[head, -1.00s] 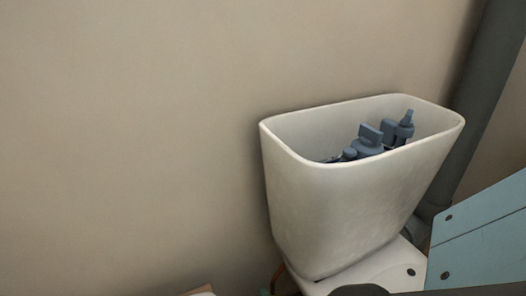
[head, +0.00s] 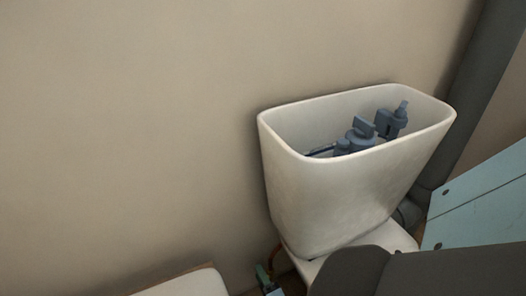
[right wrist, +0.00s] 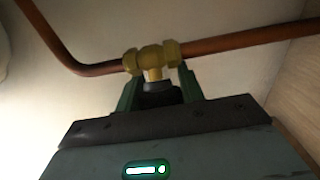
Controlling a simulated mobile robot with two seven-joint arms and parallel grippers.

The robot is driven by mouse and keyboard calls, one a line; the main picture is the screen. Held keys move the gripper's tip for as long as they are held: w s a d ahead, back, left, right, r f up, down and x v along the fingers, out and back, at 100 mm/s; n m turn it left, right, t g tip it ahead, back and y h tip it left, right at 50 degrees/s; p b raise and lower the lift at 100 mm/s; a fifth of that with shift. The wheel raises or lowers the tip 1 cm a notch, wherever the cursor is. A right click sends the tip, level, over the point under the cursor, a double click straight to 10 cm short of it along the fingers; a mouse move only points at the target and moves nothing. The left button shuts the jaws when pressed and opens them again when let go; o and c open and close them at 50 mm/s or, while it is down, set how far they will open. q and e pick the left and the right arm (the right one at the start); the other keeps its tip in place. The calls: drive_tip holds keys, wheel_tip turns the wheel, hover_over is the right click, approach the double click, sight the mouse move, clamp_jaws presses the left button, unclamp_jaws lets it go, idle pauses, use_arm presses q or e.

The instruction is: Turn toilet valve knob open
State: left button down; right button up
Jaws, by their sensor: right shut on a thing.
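A brass valve (right wrist: 152,55) sits on a copper pipe in the right wrist view. Its dark knob (right wrist: 158,95) points toward my wrist. My right gripper (right wrist: 160,88) has one green finger on each side of the knob and is shut on it. In the head view only a small green and pale blue part of my right gripper (head: 265,276) shows low beside the toilet, and the valve cannot be made out there. The toilet cistern (head: 335,185) is white and lidless, with blue-grey fittings (head: 360,133) inside. My left gripper is not in view.
The copper pipe (right wrist: 240,40) runs along the wall on both sides of the valve and bends upward at left. A thick grey pipe (head: 480,90) stands right of the cistern. A white surface (head: 185,285) shows at the bottom edge. The beige wall (head: 130,130) is bare.

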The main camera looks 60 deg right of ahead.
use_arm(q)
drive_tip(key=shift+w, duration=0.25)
use_arm(e)
drive_tip(key=shift+f, duration=0.1)
drive_tip(key=o, duration=1)
